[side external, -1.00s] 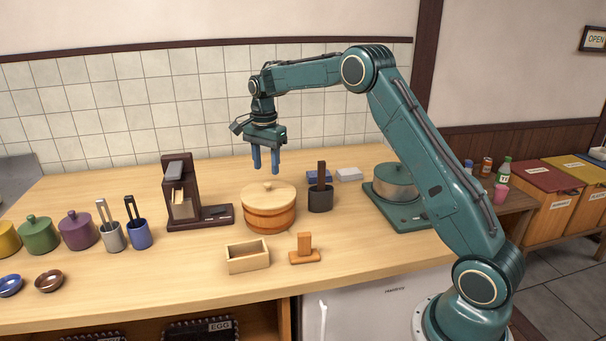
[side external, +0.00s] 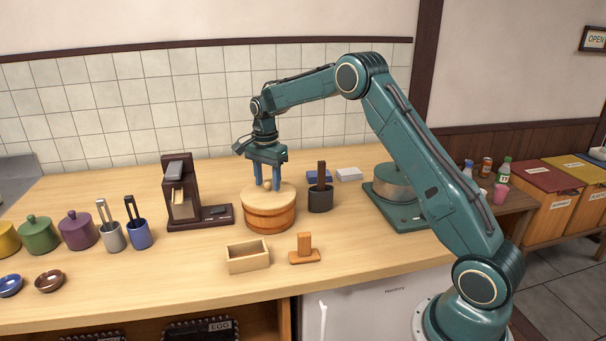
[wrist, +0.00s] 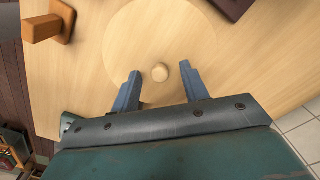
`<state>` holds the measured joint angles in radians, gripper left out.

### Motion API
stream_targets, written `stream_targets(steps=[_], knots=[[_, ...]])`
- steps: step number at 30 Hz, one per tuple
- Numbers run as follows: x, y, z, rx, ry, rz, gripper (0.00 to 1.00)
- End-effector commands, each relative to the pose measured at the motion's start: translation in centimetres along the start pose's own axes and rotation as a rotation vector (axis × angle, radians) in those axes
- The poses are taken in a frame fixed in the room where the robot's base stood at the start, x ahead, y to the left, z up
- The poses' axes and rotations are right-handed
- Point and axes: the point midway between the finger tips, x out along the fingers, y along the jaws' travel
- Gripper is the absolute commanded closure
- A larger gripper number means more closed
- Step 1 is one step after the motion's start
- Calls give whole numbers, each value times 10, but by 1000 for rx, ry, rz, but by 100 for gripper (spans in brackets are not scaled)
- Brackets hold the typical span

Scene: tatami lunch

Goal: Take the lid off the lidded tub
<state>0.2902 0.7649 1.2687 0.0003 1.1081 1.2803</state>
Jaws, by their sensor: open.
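The lidded tub (side external: 270,220) is a round wooden tub with orange-brown bands on the counter. Its pale wooden lid (side external: 285,199) lies flat on top, with a small round knob in the middle. In the wrist view the lid (wrist: 185,30) is a pale disc and the knob (wrist: 160,72) shows near its middle. My gripper (side external: 267,187) is open, pointing down just above the lid, with its blue fingers on either side of the knob. In the wrist view my gripper's fingertips (wrist: 162,78) stand left and right of the knob with gaps, not touching it.
A dark holder (side external: 320,199) stands right of the tub, and a dark brown dispenser (side external: 181,190) stands to the left. A small open wooden box (side external: 248,262) and an orange-brown stand (side external: 304,256) lie in front.

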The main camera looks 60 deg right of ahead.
Motion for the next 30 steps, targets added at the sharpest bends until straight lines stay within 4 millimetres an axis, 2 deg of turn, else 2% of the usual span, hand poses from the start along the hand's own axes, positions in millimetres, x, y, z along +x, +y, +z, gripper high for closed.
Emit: stream_targets(steps=[2,3,9,10,23,30], knots=[[0,0,0,0,0,0,55],[0,0,0,0,0,0,59],[0,0,0,0,0,0,98],[0,0,0,0,0,0,100],[-5,-1,0,0,1,-2,100],[-27,-1,0,0,1,-5,100]])
